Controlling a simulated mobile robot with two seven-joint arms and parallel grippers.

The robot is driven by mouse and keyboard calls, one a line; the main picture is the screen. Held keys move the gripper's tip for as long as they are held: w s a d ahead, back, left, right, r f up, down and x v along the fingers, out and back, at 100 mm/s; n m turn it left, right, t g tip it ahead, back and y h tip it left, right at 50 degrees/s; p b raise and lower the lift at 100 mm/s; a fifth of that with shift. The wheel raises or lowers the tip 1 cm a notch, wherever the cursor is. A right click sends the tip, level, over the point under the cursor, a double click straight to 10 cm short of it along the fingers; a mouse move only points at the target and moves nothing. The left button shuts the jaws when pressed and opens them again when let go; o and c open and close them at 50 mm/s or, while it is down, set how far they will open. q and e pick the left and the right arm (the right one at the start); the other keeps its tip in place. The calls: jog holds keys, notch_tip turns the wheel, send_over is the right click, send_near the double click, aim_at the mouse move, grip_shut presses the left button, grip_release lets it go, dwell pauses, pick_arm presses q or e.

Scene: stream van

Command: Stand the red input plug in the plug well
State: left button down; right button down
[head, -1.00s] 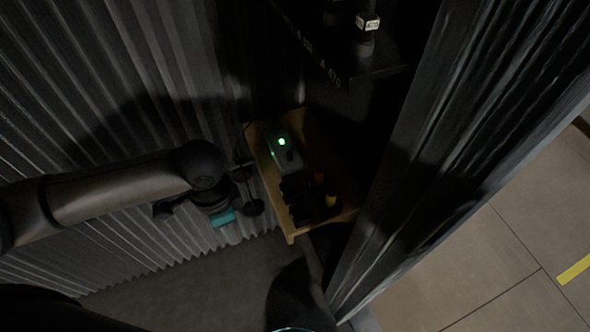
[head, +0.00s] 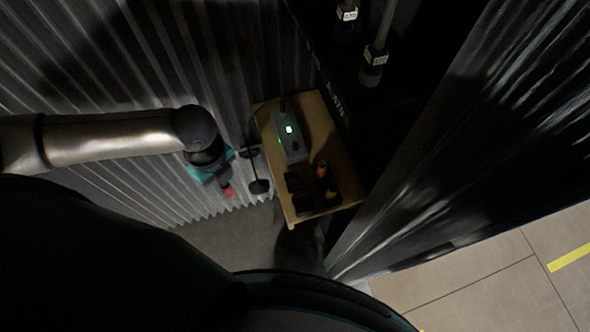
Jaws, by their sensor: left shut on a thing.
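My left gripper (head: 226,184) hangs at the left of the wooden shelf, its teal body partly hidden by my arm. It is shut on a small red thing, which looks like the red input plug (head: 229,191); only a little of it shows. The black block with compartments on the shelf's near part, which looks like the plug well (head: 298,203), is dark. An orange-red topped piece (head: 322,169) and a yellow-banded piece (head: 331,192) stand at its right side. The gripper and the red plug are apart from the block. My right gripper is not in view.
A grey box (head: 291,148) with a lit green display sits on the wooden shelf (head: 345,165). A black headset-like thing (head: 259,187) hangs between the gripper and the shelf. Labelled dark pieces (head: 374,66) stand on a black ledge behind. Corrugated curtain walls flank the left and right.

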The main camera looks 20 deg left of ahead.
pick_arm(q)
jog(key=shift+w+d+f, duration=0.6)
jog(key=shift+w+d, duration=0.85)
jog(key=shift+d, duration=0.7)
jog(key=shift+w+d+f, duration=0.55)
jog(key=shift+w+d, duration=0.95)
jog(key=shift+d, duration=0.65)
jog(key=shift+w+d+f, duration=0.6)
jog(key=shift+w+d, duration=0.85)
jog(key=shift+d, duration=0.7)
jog(key=shift+f, duration=0.1)
jog(key=c, duration=0.7)
grip_release()
notch_tip(320, 180, up, 12)
jog(key=shift+r+p, duration=0.1)
jog(key=shift+p, duration=0.85)
